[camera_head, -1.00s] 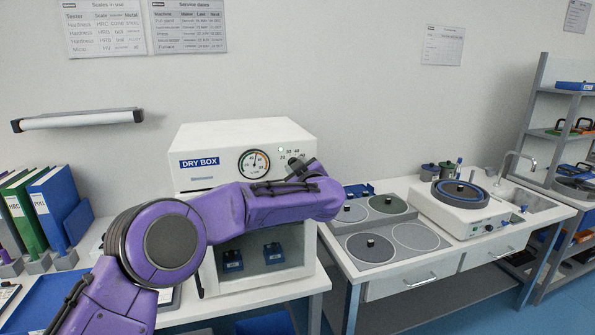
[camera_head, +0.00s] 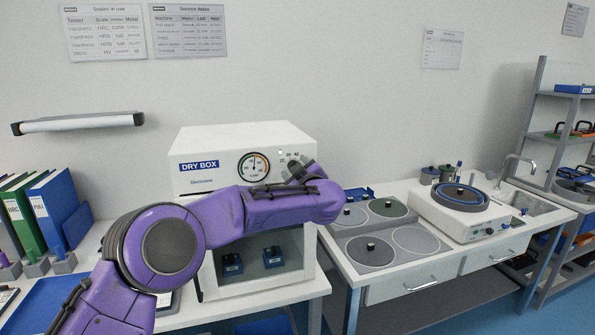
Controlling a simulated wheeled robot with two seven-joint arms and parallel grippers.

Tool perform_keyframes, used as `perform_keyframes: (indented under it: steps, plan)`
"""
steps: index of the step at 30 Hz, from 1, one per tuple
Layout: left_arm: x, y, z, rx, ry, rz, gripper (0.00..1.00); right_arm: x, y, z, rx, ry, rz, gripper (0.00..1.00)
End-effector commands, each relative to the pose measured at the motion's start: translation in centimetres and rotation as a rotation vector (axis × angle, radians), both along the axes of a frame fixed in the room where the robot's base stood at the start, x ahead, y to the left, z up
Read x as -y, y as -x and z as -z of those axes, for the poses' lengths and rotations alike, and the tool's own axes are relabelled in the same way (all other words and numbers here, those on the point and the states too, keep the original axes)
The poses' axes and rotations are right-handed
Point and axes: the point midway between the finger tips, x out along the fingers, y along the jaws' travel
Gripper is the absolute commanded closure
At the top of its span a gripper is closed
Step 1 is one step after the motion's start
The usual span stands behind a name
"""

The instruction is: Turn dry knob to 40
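The white dry box (camera_head: 245,140) stands on the bench, with a blue DRY BOX label and a round gauge (camera_head: 253,167) on its front. Number marks (camera_head: 290,157) of the knob scale show right of the gauge, with a small green light above. My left arm crosses in front of the box, and its gripper (camera_head: 297,170) is at the knob area. The knob is hidden behind the gripper, so I cannot see its setting or whether the fingers are shut on it. My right gripper is out of view.
Blue specimens (camera_head: 273,257) show behind the dry box window. Binders (camera_head: 50,210) stand at the left. A grinding table with round discs (camera_head: 370,251) and a polishing machine (camera_head: 461,212) stand at the right. A wall lamp (camera_head: 78,122) hangs above the bench.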

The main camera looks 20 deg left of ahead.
Motion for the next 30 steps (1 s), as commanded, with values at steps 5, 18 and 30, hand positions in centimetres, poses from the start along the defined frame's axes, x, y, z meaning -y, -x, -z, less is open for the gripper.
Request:
perform_keyframes:
  steps: [5,18,30]
  plan:
    - [0.7,0.8,0.2,0.001,-0.001,0.003,0.41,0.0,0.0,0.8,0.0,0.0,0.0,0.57]
    - [5.7,8.2,0.2,0.0,-0.001,0.002,0.41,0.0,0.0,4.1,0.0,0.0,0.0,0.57]
    - [6.0,8.7,0.0,0.012,0.016,0.001,0.41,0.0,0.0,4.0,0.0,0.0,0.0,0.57]
